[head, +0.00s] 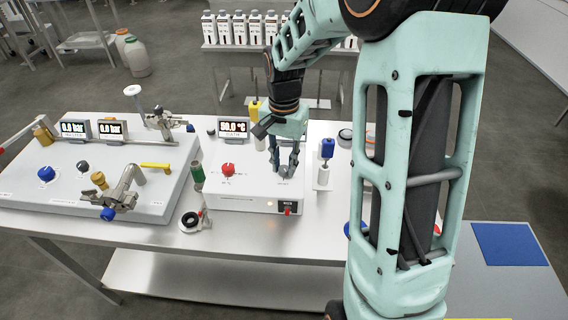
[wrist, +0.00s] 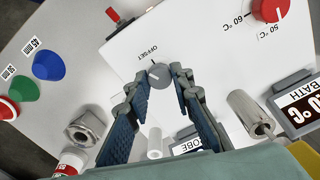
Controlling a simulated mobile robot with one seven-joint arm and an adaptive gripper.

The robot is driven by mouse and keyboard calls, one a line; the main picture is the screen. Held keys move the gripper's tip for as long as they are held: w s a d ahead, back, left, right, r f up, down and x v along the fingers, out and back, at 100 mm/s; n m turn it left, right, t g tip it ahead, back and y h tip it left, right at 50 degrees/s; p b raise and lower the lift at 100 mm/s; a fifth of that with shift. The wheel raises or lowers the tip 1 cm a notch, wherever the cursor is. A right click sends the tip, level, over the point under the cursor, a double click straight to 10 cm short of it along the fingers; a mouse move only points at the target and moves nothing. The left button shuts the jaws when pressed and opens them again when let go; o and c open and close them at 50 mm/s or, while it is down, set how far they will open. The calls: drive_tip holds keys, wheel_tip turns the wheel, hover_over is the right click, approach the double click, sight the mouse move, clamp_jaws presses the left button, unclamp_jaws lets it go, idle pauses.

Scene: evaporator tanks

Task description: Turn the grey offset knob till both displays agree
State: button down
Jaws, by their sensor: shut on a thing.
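The grey offset knob (wrist: 159,74) sits on the white top of the control box (head: 243,190), beside the printed word OFFSET. My gripper (head: 284,174) points down at it, with a fingertip on each side of the knob in the wrist view. The gripper is shut on the knob. The bath display (head: 233,126) reads 50.0 °C in the head view; in the wrist view it (wrist: 302,110) is cut off at the edge. The probe display (wrist: 190,143) shows only part of its label behind my finger; its reading is hidden.
A red knob (head: 228,169) with temperature marks stands left of my gripper on the same box. A green-topped stand (head: 197,175) is at the box's left. A panel (head: 95,185) with two 0.0 bar displays is farther left.

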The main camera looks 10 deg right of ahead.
drive_tip(key=n, duration=0.4)
drive_tip(key=shift+n, duration=0.3)
drive_tip(key=n, duration=0.3)
drive_tip(key=shift+n, duration=0.4)
drive_tip(key=n, duration=0.4)
drive_tip(key=shift+p, duration=0.4)
drive_tip(key=shift+n, duration=1.8)
drive_tip(key=shift+n+p, duration=0.3)
drive_tip(key=c, duration=1.7)
unclamp_jaws()
